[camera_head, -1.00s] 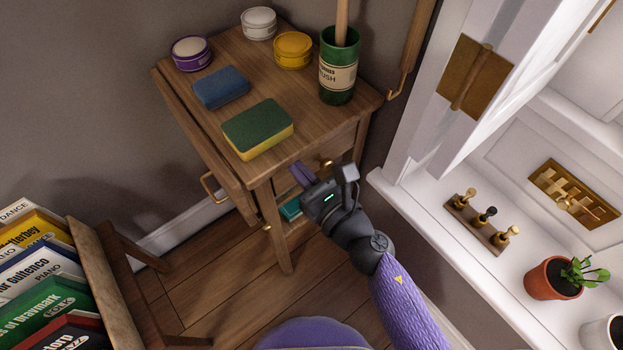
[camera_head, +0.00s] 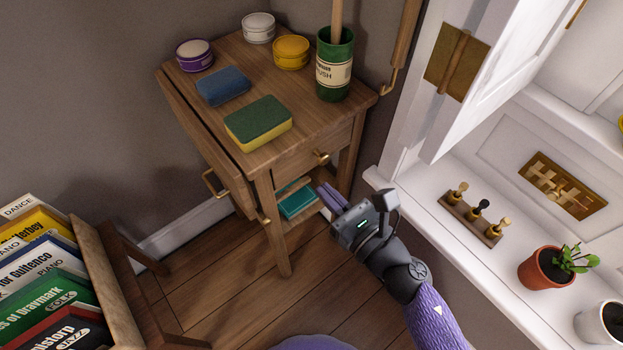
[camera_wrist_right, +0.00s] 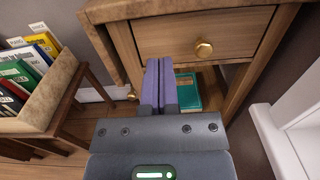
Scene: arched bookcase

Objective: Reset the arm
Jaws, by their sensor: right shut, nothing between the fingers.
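My right gripper (camera_head: 328,197) is in front of the small wooden table, below and to the right of its drawer knob. Its purple fingers are together with nothing between them. The right arm comes in from the lower right. In the right wrist view the shut fingers (camera_wrist_right: 159,84) point toward the table's open lower part, under the drawer front (camera_wrist_right: 200,38) and its brass knob. My left gripper is out of view.
The wooden table (camera_head: 285,70) holds sponges, round tins and a green brush pot (camera_head: 334,65). A teal book (camera_head: 298,202) lies on its lower shelf. A book rack (camera_head: 110,285) stands left. A white bookcase (camera_head: 455,235) with a potted plant (camera_head: 548,267) stands right. Floor between is clear.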

